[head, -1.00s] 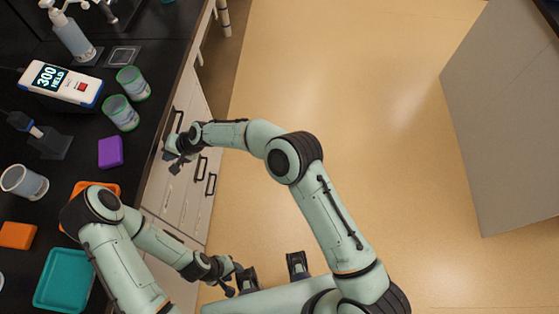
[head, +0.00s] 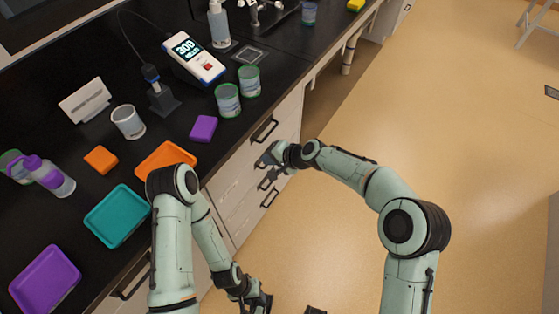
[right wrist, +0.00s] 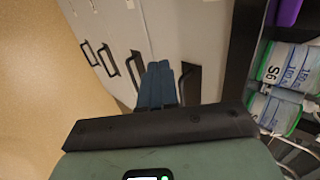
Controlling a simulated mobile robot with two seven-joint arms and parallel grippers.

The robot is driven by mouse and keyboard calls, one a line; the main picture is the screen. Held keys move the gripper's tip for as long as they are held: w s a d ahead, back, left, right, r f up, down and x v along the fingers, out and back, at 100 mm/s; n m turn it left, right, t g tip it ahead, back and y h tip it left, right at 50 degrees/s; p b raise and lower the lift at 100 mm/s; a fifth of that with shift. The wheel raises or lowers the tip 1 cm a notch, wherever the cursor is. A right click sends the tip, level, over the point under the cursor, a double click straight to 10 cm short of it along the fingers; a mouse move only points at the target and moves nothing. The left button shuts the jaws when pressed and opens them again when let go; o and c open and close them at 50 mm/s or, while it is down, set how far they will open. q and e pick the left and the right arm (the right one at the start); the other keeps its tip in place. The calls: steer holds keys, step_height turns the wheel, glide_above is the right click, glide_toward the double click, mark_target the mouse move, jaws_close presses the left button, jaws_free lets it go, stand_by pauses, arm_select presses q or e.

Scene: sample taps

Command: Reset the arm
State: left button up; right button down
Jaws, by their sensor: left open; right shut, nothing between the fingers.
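My right gripper (head: 268,170) is in front of the white drawer fronts below the counter edge. Its fingers (right wrist: 157,84) are together and empty in the right wrist view. My left gripper (head: 262,300) is low at the bottom of the head view, beside the cabinets and away from the counter top. It is open, with nothing seen in it.
The black counter (head: 85,155) holds two green-rimmed cups (head: 228,100), a purple block (head: 203,129), a meter reading 300 (head: 194,60), an orange tray (head: 165,158), a teal tray (head: 117,216) and a purple tray (head: 45,280). Drawer handles (head: 265,130) stick out.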

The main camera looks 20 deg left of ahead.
arm_select(q)
steer(key=shift+f, duration=0.2)
arm_select(e)
steer(key=v, duration=0.4)
steer(key=shift+d+r, duration=0.1)
